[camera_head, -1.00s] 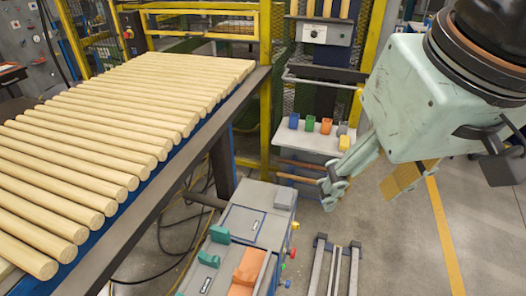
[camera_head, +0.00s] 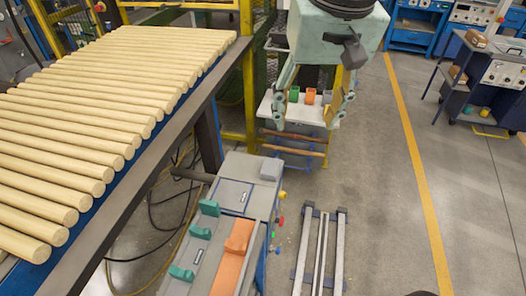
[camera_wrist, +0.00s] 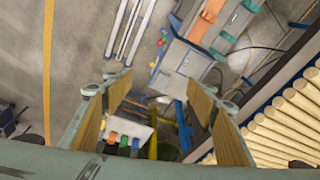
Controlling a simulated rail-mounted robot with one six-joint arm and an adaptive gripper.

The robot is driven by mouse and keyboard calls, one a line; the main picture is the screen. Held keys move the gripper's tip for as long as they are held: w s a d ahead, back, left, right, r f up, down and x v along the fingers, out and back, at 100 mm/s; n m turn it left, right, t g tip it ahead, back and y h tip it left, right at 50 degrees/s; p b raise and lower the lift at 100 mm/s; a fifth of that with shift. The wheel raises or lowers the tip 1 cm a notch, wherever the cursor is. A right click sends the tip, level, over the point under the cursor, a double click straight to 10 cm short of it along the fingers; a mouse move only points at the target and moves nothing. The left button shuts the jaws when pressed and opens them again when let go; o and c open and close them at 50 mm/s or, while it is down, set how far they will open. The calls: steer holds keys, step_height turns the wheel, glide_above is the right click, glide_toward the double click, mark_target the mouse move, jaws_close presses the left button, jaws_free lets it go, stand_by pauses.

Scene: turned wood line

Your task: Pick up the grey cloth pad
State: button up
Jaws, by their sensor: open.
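The grey cloth pad (camera_head: 271,168) appears as a small grey block lying flat on the far right corner of the grey bench cabinet (camera_head: 232,196). In the wrist view a grey patch (camera_wrist: 163,79) at the cabinet's near end seems to be the pad, though it is small and blurred. My gripper (camera_head: 306,118) points down with its two fingers spread wide. It is empty and appears above and beyond the pad in the head view. In the wrist view the cabinet's end shows between the fingers (camera_wrist: 159,82).
Green and orange bins (camera_head: 310,96) stand on a white shelf (camera_head: 268,108) behind my fingers. An orange block (camera_head: 239,236) and teal holders (camera_head: 209,207) sit on the cabinet's near part. Wooden rods (camera_head: 90,120) fill the rack at left. A rail frame (camera_head: 320,250) stands at right.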

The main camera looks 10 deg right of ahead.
steer(key=w+f+m+g+p, duration=0.2)
steer(key=w+f+m, duration=0.1)
steer(key=w+f, duration=2.1)
step_height(320, 180, down, 2)
steer(key=shift+f+m+g, duration=0.15)
steer(key=shift+m+g, duration=0.15)
steer(key=shift+m, duration=0.1)
steer(key=shift+a+f, duration=0.1)
steer(key=shift+f, duration=0.05)
glide_above(270, 166)
steer(key=shift+f+b, duration=0.45)
steer(key=shift+f, duration=3.7)
steer(key=shift+f, duration=0.1)
